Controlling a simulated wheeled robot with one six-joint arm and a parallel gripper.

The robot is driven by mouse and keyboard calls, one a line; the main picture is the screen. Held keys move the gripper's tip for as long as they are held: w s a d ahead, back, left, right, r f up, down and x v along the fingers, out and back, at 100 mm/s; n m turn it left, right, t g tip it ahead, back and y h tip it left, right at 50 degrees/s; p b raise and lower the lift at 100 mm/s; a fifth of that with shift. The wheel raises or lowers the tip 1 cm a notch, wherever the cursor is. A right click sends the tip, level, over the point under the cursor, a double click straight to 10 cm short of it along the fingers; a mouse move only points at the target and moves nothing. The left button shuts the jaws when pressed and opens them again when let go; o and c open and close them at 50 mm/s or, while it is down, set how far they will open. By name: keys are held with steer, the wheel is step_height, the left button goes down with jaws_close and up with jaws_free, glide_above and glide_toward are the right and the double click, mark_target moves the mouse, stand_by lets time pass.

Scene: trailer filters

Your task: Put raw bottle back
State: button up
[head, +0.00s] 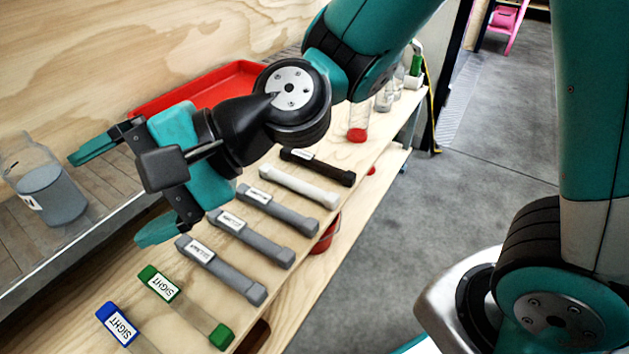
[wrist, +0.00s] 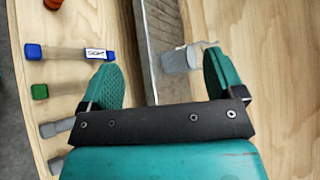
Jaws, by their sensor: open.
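A clear bottle with grey contents and a small white label (head: 52,196) stands on a metal grate strip at the left of the head view. The label is too small to read, so I cannot tell for certain that it is the raw bottle. My gripper (head: 112,198) is open and empty, its two teal fingers pointing toward the bottle with a gap in between. In the wrist view the bottle (wrist: 181,61) shows ahead, between the fingers (wrist: 160,82) and closer to the right one.
A row of capped tubes runs along the wooden bench, including a blue-ended sight tube (head: 118,325), a green-ended one (head: 161,284) and several grey ones (head: 222,270). A red tray (head: 215,84) lies behind my gripper. Other clear bottles (head: 384,97) stand at the far end.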

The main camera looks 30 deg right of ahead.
steer(key=s+d+f+n+h, duration=0.1)
steer(key=s+d+n+h, duration=0.2)
steer(key=d, duration=0.6)
steer(key=s+d+f+n+g+h, duration=0.1)
steer(key=s+d+n+h, duration=0.2)
steer(key=d+n+h, duration=0.4)
steer(key=d+n, duration=0.2)
steer(key=d, duration=0.1)
steer(key=shift+s+n+g, duration=0.3)
steer(key=shift+s+n, duration=0.05)
steer(key=shift+n, duration=0.05)
steer(key=shift+d, duration=0.1)
step_height(320, 180, up, 34)
steer(key=p, duration=3.4)
steer(key=shift+r+p, duration=0.25)
steer(key=shift+p, duration=0.1)
